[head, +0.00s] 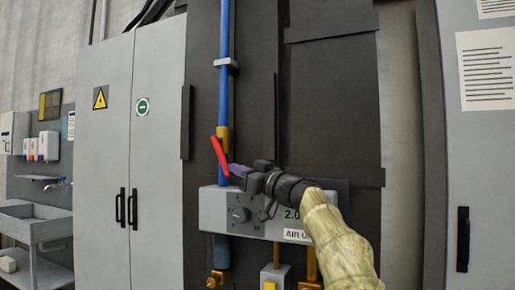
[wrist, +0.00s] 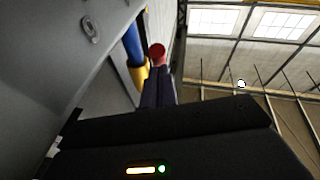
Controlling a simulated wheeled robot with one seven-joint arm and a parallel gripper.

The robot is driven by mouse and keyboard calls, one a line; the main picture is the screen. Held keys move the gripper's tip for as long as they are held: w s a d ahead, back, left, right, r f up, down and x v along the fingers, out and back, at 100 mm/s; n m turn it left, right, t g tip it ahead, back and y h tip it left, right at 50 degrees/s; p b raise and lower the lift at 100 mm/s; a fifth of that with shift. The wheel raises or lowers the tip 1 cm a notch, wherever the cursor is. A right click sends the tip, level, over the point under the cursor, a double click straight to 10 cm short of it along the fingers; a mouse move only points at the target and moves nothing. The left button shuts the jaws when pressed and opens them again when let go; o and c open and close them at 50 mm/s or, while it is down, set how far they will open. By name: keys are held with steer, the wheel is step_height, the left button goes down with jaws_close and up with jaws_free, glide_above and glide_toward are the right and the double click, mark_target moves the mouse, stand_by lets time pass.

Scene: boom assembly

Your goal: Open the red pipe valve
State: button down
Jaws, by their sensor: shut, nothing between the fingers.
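The red valve handle (head: 219,157) sits on the blue vertical pipe (head: 224,90), beside a yellow-brass valve body (head: 223,138). The handle is tilted, its upper end leaning left. My gripper (head: 234,170) is shut and empty, with its fingertips close to the handle's lower end. I cannot tell whether they touch. In the wrist view, the rounded red handle end (wrist: 157,51) shows just beyond my shut fingers (wrist: 158,85). The blue pipe (wrist: 133,45) and the yellow valve body (wrist: 139,75) show to its left.
A grey control box (head: 213,208) with a dial and an air label is below the valve, partly behind my arm. Grey cabinets (head: 130,165) stand left and another (head: 485,160) right. A sink (head: 38,222) is at far left. Dark panels back the pipe.

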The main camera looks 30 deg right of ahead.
steer(key=shift+w+a+f+b, duration=0.2)
steer(key=shift+w+f+b, duration=0.15)
steer(key=shift+b, duration=0.4)
steer(key=shift+s+r, duration=0.1)
steer(key=shift+s, duration=0.1)
